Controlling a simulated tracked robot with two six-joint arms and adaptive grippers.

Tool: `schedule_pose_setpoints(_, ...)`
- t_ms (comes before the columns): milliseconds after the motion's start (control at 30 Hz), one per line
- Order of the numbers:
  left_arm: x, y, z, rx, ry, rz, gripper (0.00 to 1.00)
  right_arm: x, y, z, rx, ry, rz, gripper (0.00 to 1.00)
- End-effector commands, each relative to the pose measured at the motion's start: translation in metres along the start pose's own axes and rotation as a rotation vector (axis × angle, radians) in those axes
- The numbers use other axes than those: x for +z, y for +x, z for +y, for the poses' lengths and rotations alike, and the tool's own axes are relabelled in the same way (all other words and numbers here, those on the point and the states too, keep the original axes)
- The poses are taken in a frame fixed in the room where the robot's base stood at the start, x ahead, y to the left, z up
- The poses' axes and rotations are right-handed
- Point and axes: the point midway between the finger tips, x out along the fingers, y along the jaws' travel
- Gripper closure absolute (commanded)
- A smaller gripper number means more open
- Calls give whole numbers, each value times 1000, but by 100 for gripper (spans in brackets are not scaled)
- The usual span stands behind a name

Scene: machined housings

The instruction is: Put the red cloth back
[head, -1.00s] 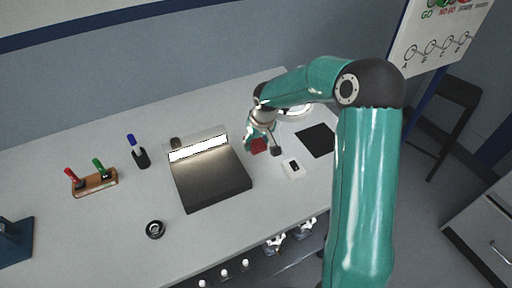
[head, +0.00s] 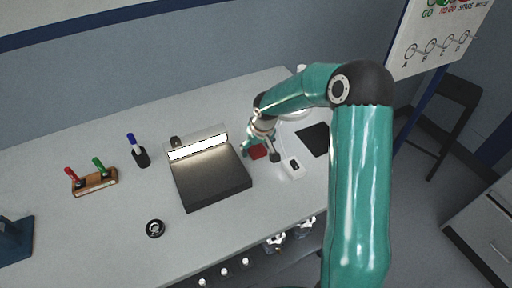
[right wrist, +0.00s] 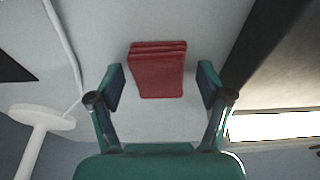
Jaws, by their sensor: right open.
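The red cloth (head: 258,152) is a small folded stack lying on the bench, right of the dark lit plate. In the right wrist view the folded cloth (right wrist: 157,72) lies ahead of and between my right gripper's fingers, with bare bench on both sides. My right gripper (head: 262,150) is open and above the cloth in the head view. In the right wrist view its fingertips (right wrist: 160,85) are spread apart, one on each side of the cloth, without visible contact. My left gripper is not in view.
The dark plate with a lit strip (head: 212,182) is close left of the cloth.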

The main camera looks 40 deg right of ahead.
Motion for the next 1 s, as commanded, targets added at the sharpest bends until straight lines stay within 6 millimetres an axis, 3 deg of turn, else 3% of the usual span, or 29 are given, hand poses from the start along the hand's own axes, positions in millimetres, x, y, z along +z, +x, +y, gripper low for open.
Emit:
schedule_pose_setpoints(233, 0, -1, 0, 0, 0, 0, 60, -2, -12, 0, 0, 0, 4, 22)
schedule_pose_setpoints(700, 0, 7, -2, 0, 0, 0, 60, -2, -99, -1, 0, -2, 5, 22)
schedule_pose_setpoints(1000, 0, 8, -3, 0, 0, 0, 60, -1, -122, -1, -1, -2, 1, 22)
